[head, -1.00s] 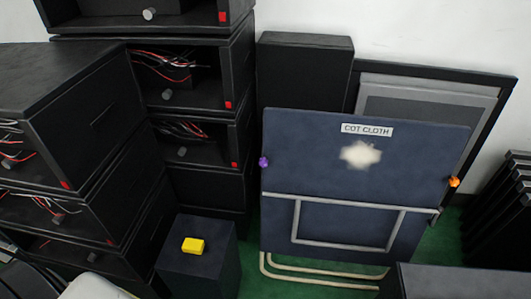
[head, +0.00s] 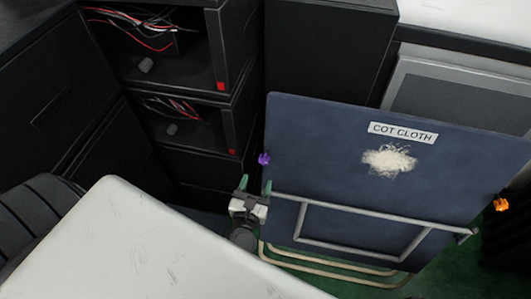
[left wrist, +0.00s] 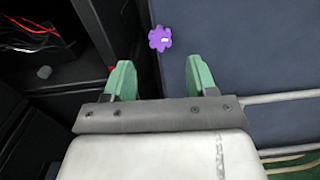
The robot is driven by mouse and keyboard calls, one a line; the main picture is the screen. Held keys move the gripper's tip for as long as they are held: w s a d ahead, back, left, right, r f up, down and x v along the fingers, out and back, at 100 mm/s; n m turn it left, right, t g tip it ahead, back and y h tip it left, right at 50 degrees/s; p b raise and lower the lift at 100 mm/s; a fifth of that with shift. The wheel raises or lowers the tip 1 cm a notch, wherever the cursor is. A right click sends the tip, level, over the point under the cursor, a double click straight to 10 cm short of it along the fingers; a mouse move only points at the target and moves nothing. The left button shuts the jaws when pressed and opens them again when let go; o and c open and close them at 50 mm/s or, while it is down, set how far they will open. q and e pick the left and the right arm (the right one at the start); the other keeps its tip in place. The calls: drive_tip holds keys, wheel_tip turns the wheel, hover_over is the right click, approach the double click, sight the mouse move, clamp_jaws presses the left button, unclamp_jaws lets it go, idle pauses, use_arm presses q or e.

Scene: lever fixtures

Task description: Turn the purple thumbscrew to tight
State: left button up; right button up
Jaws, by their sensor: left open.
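The purple thumbscrew (head: 264,158) sits on the left edge of the upright blue panel (head: 330,150) labelled COT CLOTH. In the left wrist view the purple thumbscrew (left wrist: 160,39) shows as a lobed knob with a small pale mark. My left gripper (head: 256,183) is just below and slightly left of it in the head view, apart from it. In the left wrist view the green fingertips of my left gripper (left wrist: 160,76) are spread, with the thumbscrew beyond them and between their lines. Nothing is between the fingers. My right gripper is not in view.
An orange knob (head: 501,204) is on the panel's right edge. A grey tube frame (head: 300,222) crosses the panel's lower part. Black cabinets with wires (head: 150,40) stand close on the left. Green floor (head: 440,262) shows at the lower right.

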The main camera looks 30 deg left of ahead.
sight(263, 162)
use_arm(q)
drive_tip(key=p+x, duration=0.1)
drive_tip(key=x, duration=0.6)
drive_tip(key=shift+w, duration=0.35)
drive_tip(key=shift+w+a, duration=0.2)
drive_tip(key=shift+w, duration=0.35)
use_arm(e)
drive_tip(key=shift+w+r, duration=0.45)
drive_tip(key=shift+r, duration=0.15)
use_arm(q)
drive_tip(key=shift+c, duration=0.8)
drive_tip(key=c, duration=0.8)
drive_tip(key=shift+o, duration=0.2)
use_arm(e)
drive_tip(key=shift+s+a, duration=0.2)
